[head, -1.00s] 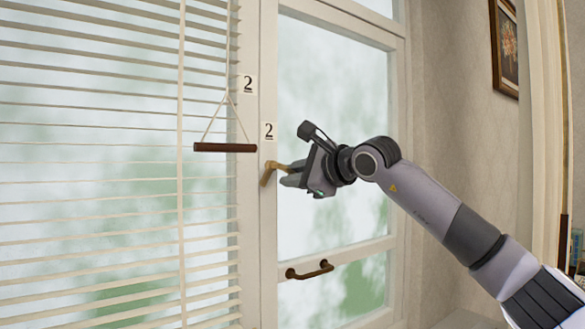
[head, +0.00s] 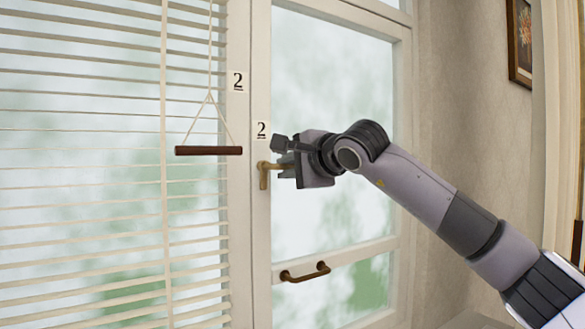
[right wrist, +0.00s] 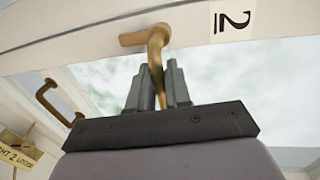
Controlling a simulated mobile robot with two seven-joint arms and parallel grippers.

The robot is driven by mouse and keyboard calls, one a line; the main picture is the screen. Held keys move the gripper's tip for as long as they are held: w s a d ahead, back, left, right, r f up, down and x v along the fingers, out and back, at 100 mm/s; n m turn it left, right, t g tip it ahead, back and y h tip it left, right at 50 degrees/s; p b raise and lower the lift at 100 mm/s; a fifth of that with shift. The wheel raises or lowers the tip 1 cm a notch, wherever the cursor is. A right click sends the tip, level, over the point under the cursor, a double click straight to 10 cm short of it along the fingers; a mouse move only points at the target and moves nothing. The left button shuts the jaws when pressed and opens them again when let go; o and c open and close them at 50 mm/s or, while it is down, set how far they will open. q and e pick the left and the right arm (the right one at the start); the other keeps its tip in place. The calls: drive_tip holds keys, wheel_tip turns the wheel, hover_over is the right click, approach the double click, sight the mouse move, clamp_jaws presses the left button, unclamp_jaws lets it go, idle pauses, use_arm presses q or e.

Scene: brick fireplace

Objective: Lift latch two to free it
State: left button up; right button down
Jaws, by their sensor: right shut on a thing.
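The brass latch (head: 264,174) sits on the window frame just below a "2" label (head: 261,130). Its handle points right, roughly level, into my right gripper (head: 284,166). In the right wrist view, the latch (right wrist: 157,50) runs down between the two fingers of my right gripper (right wrist: 160,88), which are shut on it. The end of the handle is hidden by the gripper. The "2" label also shows in the right wrist view (right wrist: 233,20). My left gripper is not in view.
A brown pull handle (head: 305,272) is on the lower window rail. A dark wooden bar (head: 208,151) hangs on cords before the blinds (head: 80,180) at left. In the right wrist view, a tag reading partly "2 LOOSE" (right wrist: 20,150) shows at lower left.

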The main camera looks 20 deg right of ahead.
sight(291, 167)
idle(0.3)
drive_tip(key=c, duration=1.2)
unclamp_jaws()
drive_tip(key=shift+c, duration=0.2)
drive_tip(key=shift+s+b, duration=0.3)
drive_tip(key=shift+s, duration=0.2)
drive_tip(key=b+v, duration=0.1)
drive_tip(key=v, duration=0.4)
drive_tip(key=shift+d+b, duration=0.1)
drive_tip(key=shift+b, duration=0.25)
drive_tip(key=shift+s+r, duration=0.2)
drive_tip(key=shift+s, duration=0.35)
